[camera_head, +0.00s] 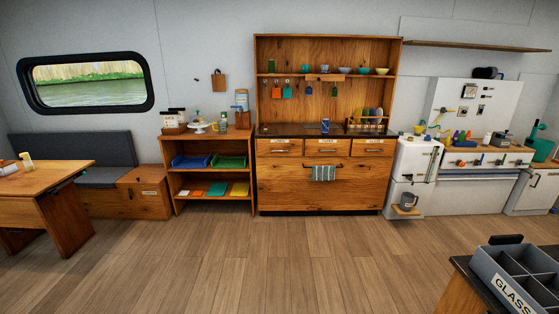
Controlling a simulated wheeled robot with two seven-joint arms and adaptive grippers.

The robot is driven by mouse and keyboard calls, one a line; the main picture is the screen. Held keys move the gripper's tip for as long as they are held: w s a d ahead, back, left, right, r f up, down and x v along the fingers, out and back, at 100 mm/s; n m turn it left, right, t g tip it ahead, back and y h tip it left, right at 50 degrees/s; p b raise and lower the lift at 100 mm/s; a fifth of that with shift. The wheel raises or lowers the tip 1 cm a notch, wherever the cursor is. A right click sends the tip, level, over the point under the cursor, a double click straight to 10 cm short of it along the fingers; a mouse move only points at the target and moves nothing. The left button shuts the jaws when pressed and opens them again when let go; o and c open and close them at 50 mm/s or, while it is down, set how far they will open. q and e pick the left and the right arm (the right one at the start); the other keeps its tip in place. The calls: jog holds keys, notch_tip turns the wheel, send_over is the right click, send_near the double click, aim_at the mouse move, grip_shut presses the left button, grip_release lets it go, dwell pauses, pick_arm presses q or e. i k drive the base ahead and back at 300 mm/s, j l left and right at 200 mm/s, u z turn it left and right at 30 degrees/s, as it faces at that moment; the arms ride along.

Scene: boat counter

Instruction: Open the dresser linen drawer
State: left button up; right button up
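The wooden dresser (330,208) stands against the far wall, in the middle of the head view. Below its dark counter is a row of three small drawers: left (279,149), middle (321,149) and right (373,149). Each has a small pale label, too small to read. Under them is a wide front (285,188) with a long dark handle. A striped towel (323,173) hangs over that handle. All these fronts look closed. I cannot tell which one is labelled for linen. Neither of my grippers is in view.
Wide wooden floor (255,265) lies clear before the dresser. An open shelf unit (165,160) stands left of it, a white appliance (413,165) right. A table (60,178) is at left. A grey divided crate (490,268) marked GLASS sits on a counter at near right.

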aim_at(267, 148)
jog(key=i, duration=2.4)
jog(key=i+z, duration=0.15)
jog(key=i, duration=0.35)
jog(key=i+j+z, duration=0.2)
jog(key=i, duration=0.25)
jog(key=i+j+z, duration=0.15)
jog(key=i, duration=0.35)
